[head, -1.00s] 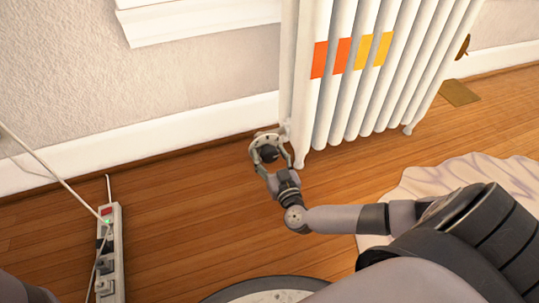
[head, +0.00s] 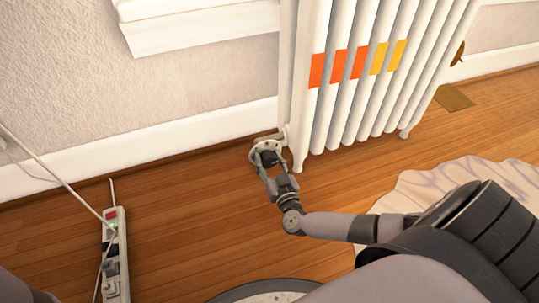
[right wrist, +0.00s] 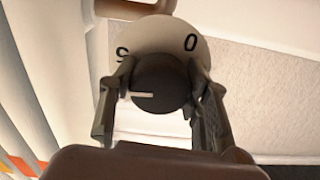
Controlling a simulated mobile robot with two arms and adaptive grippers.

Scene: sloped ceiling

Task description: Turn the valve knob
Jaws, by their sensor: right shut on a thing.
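The valve knob (head: 268,157) is dark and round, low at the left end of the white radiator (head: 320,115). A pale round dial plate (head: 259,148) sits behind it. In the right wrist view the knob (right wrist: 160,85) has a pale line pointing left, and the dial plate (right wrist: 158,38) carries a 0 at upper right and another dark mark, partly hidden, at left. My right gripper (head: 272,166) is shut on the knob, one finger on each side; it also shows in the right wrist view (right wrist: 160,70). My left gripper is out of view.
The radiator bears three orange and two yellow squares (head: 358,64). A power strip (head: 115,255) with a white cable lies on the floor at left. A pale rug (head: 460,185) lies at right. The wooden floor (head: 190,215) between strip and right arm is clear.

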